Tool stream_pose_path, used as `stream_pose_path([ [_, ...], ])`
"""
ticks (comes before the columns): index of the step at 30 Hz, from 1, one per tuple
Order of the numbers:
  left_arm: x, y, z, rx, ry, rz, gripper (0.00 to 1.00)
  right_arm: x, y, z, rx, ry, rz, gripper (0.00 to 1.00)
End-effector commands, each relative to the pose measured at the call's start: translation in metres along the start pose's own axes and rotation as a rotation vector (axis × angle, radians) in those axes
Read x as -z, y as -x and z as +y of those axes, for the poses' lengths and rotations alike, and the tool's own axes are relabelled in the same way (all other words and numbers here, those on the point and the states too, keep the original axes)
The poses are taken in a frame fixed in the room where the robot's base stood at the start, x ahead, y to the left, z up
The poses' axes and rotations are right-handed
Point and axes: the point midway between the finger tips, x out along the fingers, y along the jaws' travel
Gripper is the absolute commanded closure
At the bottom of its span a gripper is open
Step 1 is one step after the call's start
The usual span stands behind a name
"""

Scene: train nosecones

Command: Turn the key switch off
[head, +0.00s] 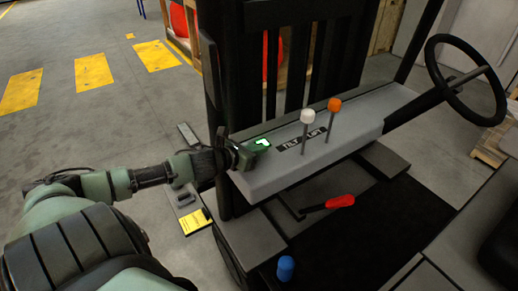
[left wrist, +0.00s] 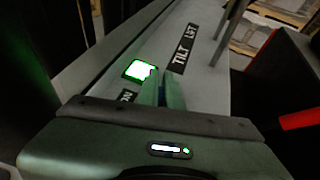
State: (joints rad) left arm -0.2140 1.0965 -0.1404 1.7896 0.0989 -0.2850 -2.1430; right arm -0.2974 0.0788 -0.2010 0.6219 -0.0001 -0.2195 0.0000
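A small square light (head: 262,143) glows green-white on the grey console, and it also shows in the left wrist view (left wrist: 139,70). A black label ending in "N" (left wrist: 127,97) lies near it. My left gripper (head: 240,157) is at the console's left end, just beside the light. In the left wrist view its green fingertips (left wrist: 163,86) are close together, with a narrow dark gap, over the console between the light and the TILT label. The key is hidden by the fingers, and I cannot tell whether they hold it. My right gripper is not in view.
A white-knobbed lever (head: 308,116) and an orange-knobbed lever (head: 334,105) stand on the console by the TILT and LIFT labels. A steering wheel (head: 466,79) is at the right. A red handle (head: 340,201) and a blue knob (head: 286,268) are below the console.

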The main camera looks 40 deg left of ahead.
Motion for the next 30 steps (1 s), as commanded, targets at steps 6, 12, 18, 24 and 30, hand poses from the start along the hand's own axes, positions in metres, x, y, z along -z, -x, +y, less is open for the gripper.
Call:
stream_pose_path([
  [6, 0.0, 0.0, 0.0, 0.0, 0.001, 0.0, 1.0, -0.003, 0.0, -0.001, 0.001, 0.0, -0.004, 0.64],
  [12, -0.001, 0.0, 0.0, -0.026, 0.014, -0.001, 1.0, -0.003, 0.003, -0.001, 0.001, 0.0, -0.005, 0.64],
  [18, -0.002, 0.001, 0.002, -0.114, 0.053, -0.002, 1.0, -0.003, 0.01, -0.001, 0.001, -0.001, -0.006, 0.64],
  [24, -0.004, 0.002, 0.006, -0.266, 0.117, -0.003, 1.0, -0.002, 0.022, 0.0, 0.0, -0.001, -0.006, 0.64],
  [30, -0.004, 0.004, 0.011, -0.442, 0.19, -0.002, 1.0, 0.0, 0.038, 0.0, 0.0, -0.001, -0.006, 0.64],
])
